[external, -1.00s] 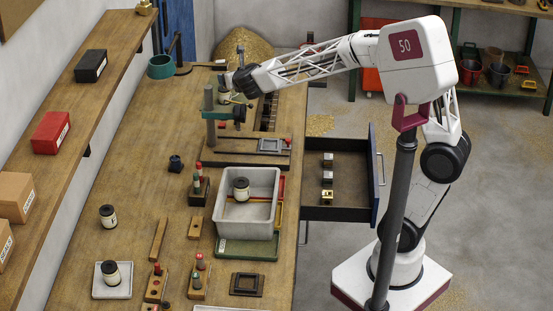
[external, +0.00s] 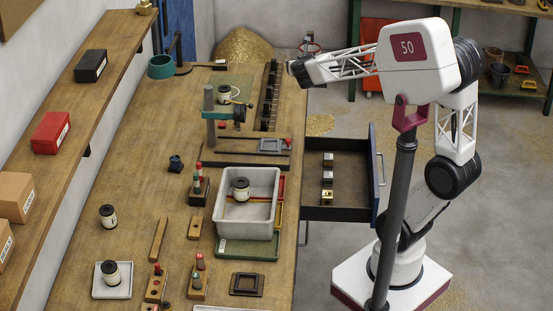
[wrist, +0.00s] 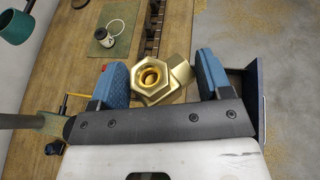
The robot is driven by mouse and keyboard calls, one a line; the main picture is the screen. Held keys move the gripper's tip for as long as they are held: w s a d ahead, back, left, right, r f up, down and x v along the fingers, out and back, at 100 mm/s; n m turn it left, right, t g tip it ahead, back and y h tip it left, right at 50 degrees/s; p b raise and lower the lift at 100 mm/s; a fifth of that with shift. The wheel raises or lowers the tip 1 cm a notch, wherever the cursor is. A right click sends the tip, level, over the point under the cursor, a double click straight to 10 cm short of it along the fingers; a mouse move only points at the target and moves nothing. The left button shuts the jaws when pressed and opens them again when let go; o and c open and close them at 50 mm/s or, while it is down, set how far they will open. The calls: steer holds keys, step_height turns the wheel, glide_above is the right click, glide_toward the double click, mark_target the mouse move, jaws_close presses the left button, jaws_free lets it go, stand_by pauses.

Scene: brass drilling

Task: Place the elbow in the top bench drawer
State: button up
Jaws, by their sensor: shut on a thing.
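The brass elbow (wrist: 154,76) is between the two blue fingers of my gripper (wrist: 160,66) in the wrist view, with its hex-collared opening facing the camera. My gripper is shut on it. In the external view my gripper (external: 294,72) is raised near the bench's right edge, beyond the drawer; I cannot make out the elbow there. The top bench drawer (external: 345,213) is pulled open on the bench's right side, with several small metal blocks (external: 327,178) in a row inside. Its dark blue front (wrist: 258,98) shows at the right of the wrist view, partly hidden by my gripper.
A green drill stand (external: 222,115) stands on the bench left of the drawer. A grey tub (external: 268,205) holding a jar sits nearer along the bench's right edge. A slotted dark rack (external: 270,95) lies near my gripper. The drawer's far part looks bare.

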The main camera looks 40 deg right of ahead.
steer(key=s+d+f+m+g+h, duration=0.2)
steer(key=s+d+m+g+h, duration=0.15)
steer(key=s+d, duration=1.05)
glide_above(349, 184)
step_height(349, 184, down, 39)
steer(key=shift+t, duration=0.35)
steer(key=shift+a+m, duration=0.1)
steer(key=shift+m, duration=0.15)
steer(key=shift+f, duration=2.9)
steer(key=shift+f, duration=2.05)
steer(key=shift+f, duration=0.15)
